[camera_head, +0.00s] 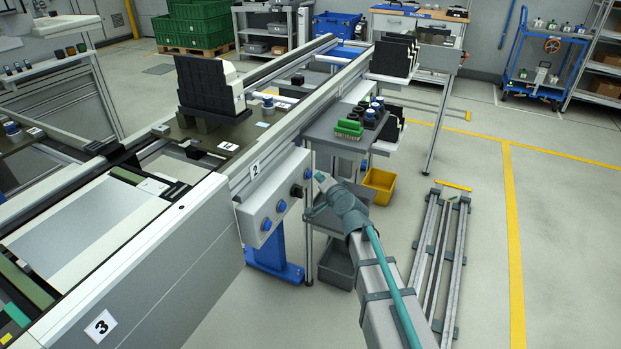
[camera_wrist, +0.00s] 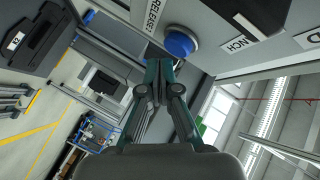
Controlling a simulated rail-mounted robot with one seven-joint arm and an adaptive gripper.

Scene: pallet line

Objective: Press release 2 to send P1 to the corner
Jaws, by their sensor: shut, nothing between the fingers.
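A grey control box (camera_head: 275,208) with several blue buttons hangs on the side of the conveyor, below a "2" label (camera_head: 255,169). In the wrist view a round blue button (camera_wrist: 180,42) sits beside a label (camera_wrist: 153,15) reading "RELEASE"; its number is not clear. My gripper (camera_wrist: 157,64) is shut and empty, its fingertips close to that button, slightly left and below it in the picture. Contact cannot be told. In the head view my gripper (camera_head: 319,178) is right of the box. A dark pallet (camera_head: 205,132) carrying a black block (camera_head: 205,85) stands on the conveyor; its marking is too small to read surely.
A grey side table (camera_head: 335,124) with green and black parts stands just beyond my gripper. A yellow bin (camera_head: 379,186) and a grey bin (camera_head: 338,262) are below it. Metal rails (camera_head: 440,255) lie on the floor at right. Open floor lies farther right.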

